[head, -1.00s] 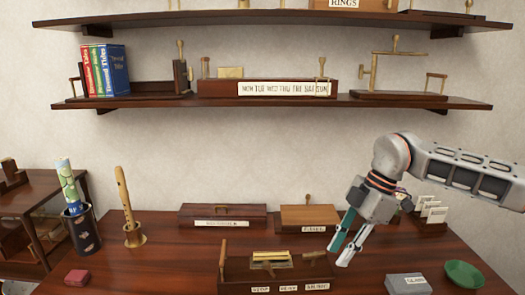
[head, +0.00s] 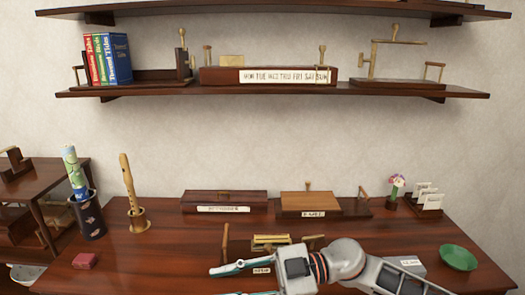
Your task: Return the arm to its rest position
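My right arm comes in from the lower right. Its gripper (head: 222,283) is low at the front of the desk and points left. The two fingers are spread apart with nothing between them; the lower finger is partly cut off by the frame's bottom edge. The gripper is in front of the wooden organizer with a brass top (head: 272,240) and hides much of its labelled front. My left gripper is not in view.
The desk (head: 160,255) holds a red box (head: 85,261), dark cup (head: 90,216), flute on a stand (head: 128,180), long wooden box (head: 224,199), green dish (head: 458,257) and a grey box (head: 411,264) partly behind my arm. Shelves (head: 150,90) hang above.

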